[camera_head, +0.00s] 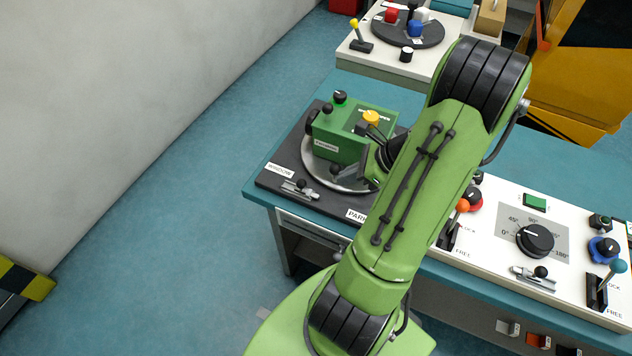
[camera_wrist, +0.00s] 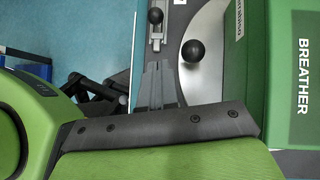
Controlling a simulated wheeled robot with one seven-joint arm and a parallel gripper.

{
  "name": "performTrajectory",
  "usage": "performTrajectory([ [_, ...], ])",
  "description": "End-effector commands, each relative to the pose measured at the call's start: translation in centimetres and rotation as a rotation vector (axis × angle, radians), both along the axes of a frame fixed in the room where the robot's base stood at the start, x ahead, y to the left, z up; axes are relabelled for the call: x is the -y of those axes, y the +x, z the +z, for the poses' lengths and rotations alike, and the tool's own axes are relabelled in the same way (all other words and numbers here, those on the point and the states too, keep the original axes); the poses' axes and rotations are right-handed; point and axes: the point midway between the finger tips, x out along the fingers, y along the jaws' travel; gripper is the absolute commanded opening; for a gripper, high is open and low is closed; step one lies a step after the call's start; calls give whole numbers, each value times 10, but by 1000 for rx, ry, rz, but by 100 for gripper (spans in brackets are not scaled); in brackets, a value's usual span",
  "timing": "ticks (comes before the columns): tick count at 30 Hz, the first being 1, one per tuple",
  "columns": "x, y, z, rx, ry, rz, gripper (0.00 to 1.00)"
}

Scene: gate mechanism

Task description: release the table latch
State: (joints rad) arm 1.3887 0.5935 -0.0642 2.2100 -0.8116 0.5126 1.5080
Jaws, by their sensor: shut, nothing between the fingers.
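A sliding bolt latch (camera_head: 300,189) with a black ball knob sits on the dark base plate, beside the round turntable (camera_head: 318,168). This bolt also shows at the top of the wrist view (camera_wrist: 155,22). Another black ball knob (camera_wrist: 192,51) stands on the turntable's rim, right of my fingers; it shows in the head view too (camera_head: 335,168). My gripper (camera_wrist: 157,66) is shut and empty, its tips just below the bolt in the wrist view and apart from its knob. In the head view my gripper (camera_head: 364,162) is partly hidden by my arm.
A green box (camera_head: 340,137) with a yellow knob (camera_head: 371,117) stands on the turntable, close right of my fingers in the wrist view. A white control panel (camera_head: 490,240) with levers and a dial lies right of my arm.

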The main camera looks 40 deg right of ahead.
Motion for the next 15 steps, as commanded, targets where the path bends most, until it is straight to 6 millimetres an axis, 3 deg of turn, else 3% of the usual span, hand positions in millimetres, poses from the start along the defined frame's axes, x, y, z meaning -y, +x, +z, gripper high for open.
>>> performTrajectory([
  [1,-6,6,-12,-3,4,3,0],
  [8,-23,35,-49,-2,3,5,0],
  [15,-38,63,-51,-2,-1,1,0],
])
